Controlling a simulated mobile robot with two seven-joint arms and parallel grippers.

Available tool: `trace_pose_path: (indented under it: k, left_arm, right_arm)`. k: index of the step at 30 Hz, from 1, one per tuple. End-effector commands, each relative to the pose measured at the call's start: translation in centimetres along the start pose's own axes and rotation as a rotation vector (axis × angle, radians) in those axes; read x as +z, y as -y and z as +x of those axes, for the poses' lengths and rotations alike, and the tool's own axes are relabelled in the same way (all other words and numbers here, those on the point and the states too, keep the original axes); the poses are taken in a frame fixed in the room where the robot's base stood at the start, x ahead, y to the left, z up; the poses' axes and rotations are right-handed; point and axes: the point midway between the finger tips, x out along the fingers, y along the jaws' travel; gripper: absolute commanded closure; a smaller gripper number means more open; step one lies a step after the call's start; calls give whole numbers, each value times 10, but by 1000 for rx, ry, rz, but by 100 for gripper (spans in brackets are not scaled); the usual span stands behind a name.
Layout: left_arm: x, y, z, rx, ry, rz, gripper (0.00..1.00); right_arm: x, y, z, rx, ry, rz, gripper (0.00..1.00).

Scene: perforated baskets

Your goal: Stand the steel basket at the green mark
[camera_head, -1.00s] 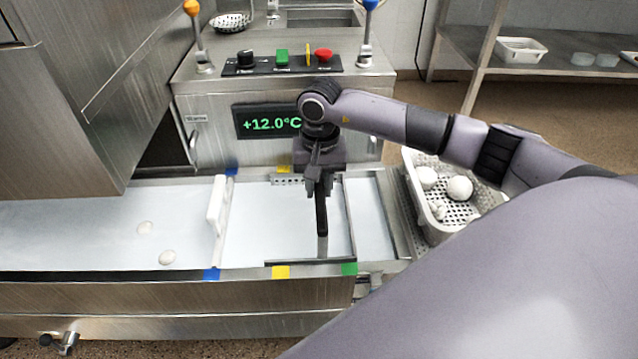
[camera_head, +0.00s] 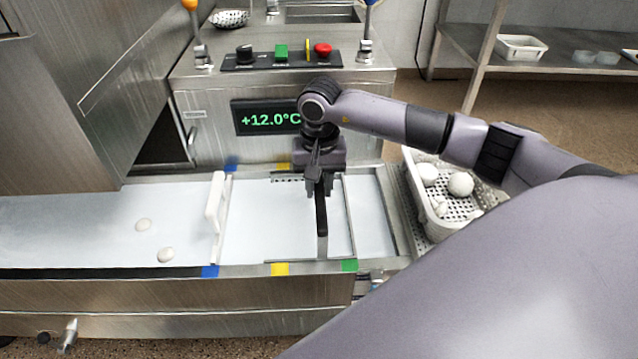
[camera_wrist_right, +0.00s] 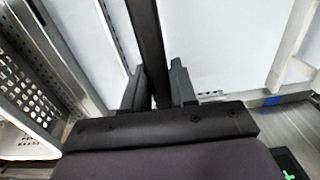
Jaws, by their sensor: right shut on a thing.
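The steel basket is a thin-rimmed perforated frame (camera_head: 348,215) on the white channel, with a dark handle bar (camera_head: 322,212) across its middle. Its right side lines up near the green mark (camera_head: 349,266) on the channel's front edge. My right gripper (camera_head: 320,190) comes down from above and is shut on the dark bar. In the right wrist view the bar (camera_wrist_right: 148,40) runs between the two fingers (camera_wrist_right: 158,88), and a perforated wall (camera_wrist_right: 112,30) shows at left. The gripper hides part of the basket's back side. My left gripper is not in view.
A white divider (camera_head: 214,203) stands across the channel at the blue mark (camera_head: 210,271). A yellow mark (camera_head: 280,269) lies between blue and green. A perforated white basket (camera_head: 418,202) with white balls stands at right. The control box (camera_head: 230,90) is behind.

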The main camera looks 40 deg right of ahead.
Motion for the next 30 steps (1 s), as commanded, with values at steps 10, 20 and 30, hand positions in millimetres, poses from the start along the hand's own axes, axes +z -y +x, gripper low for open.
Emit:
trace_pose_path:
  k: [10,20,30]
  left_arm:
    - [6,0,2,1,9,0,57]
    - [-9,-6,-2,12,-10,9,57]
    - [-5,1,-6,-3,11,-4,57]
  right_arm:
    - [0,0,1,-1,-1,0,44]
    - [-1,0,-10,-2,-3,0,44]
    - [0,0,-65,-4,-3,0,44]
